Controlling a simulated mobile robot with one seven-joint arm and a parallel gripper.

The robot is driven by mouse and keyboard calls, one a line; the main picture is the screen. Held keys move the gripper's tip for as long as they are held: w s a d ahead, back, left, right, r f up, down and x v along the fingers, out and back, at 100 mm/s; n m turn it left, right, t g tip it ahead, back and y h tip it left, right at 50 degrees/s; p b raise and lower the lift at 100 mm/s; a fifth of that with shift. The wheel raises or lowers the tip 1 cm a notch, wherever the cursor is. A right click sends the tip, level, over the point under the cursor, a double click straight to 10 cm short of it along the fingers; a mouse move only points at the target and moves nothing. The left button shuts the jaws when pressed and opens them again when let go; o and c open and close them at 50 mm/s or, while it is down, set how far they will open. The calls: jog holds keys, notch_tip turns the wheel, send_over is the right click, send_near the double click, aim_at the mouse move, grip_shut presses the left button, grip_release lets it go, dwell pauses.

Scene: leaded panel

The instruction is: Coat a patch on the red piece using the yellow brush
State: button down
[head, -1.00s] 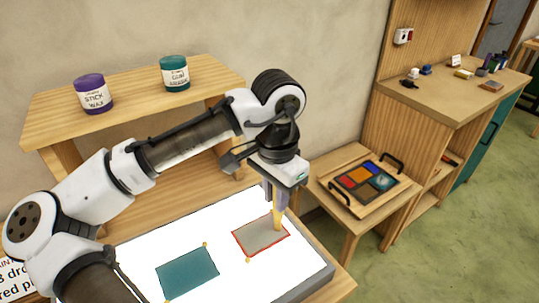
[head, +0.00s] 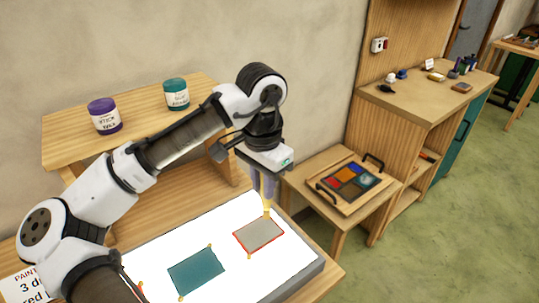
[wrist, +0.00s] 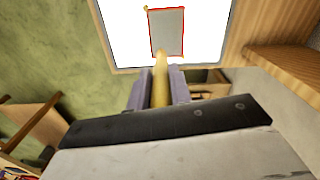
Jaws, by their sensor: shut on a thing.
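The red piece (head: 258,237) lies on the bright white light table. Its face looks grey, with a thin red rim around it. In the wrist view the red piece (wrist: 167,30) also shows a grey face inside red edges. My gripper (head: 263,188) is shut on the yellow brush (head: 267,208), which points down. The brush tip is at the piece's far corner in the head view. In the wrist view my gripper (wrist: 161,88) has the brush (wrist: 160,72) between its fingers, its tip over the piece's near edge. I cannot tell whether the tip touches.
A teal piece (head: 196,271) lies left of the red piece on the light table (head: 222,229). Purple (head: 104,115) and teal (head: 176,94) jars stand on the shelf behind. A tray of coloured squares (head: 327,190) sits on the side stand at right. A partly hidden sign is at lower left.

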jog(key=shift+r+p, duration=0.3)
jog(key=shift+r, duration=0.75)
